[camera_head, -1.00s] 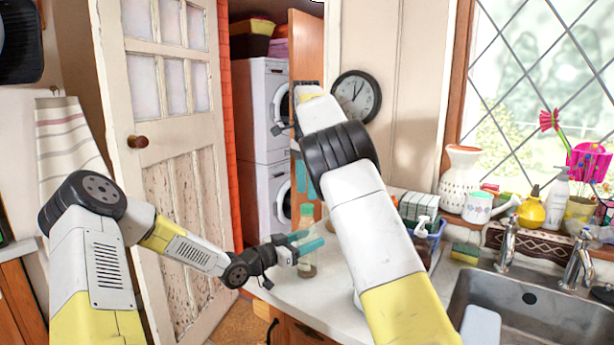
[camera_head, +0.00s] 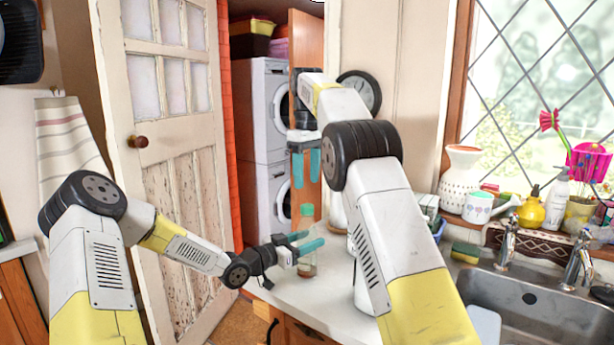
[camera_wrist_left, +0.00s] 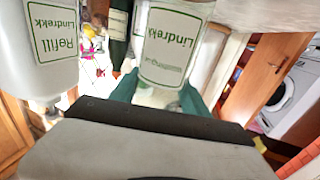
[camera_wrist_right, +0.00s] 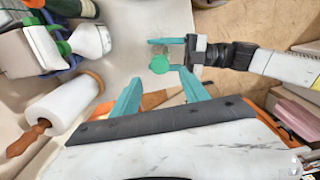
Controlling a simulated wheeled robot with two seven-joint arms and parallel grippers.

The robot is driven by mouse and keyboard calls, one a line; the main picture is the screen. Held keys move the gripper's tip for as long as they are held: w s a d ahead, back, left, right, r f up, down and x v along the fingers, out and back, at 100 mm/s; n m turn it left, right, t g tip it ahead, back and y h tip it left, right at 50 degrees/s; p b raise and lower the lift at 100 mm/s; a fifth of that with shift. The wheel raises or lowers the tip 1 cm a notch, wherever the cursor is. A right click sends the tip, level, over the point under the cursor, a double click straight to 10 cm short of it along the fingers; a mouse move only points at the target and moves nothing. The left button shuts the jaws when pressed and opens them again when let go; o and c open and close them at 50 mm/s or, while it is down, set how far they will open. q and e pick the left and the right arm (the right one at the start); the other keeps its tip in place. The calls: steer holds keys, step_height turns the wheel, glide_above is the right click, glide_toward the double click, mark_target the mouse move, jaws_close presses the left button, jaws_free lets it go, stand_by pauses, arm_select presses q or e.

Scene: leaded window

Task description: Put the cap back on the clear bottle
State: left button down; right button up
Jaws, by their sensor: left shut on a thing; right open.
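The clear bottle (camera_head: 308,268) stands upright on the counter, and its label shows in the left wrist view (camera_wrist_left: 172,45). My left gripper (camera_head: 313,240) is shut around its body from the side. A round green cap (camera_wrist_right: 160,64) shows from above at the bottle's top, also in the head view (camera_head: 307,210). I cannot tell how tightly it sits. My right gripper (camera_head: 306,182) points down above the bottle, open and empty, apart from the cap. Its teal fingers also show in the right wrist view (camera_wrist_right: 160,92).
A white refill bottle (camera_wrist_left: 50,45) stands near the held bottle. A paper roll on a wooden holder (camera_wrist_right: 55,110) and a white spray bottle (camera_wrist_right: 90,38) are also on the counter. The sink (camera_head: 530,300) is at the right, and an open door (camera_head: 170,170) is at the left.

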mark_target(307, 206)
stand_by(0.4)
steer(key=shift+f, duration=3.95)
jaws_close()
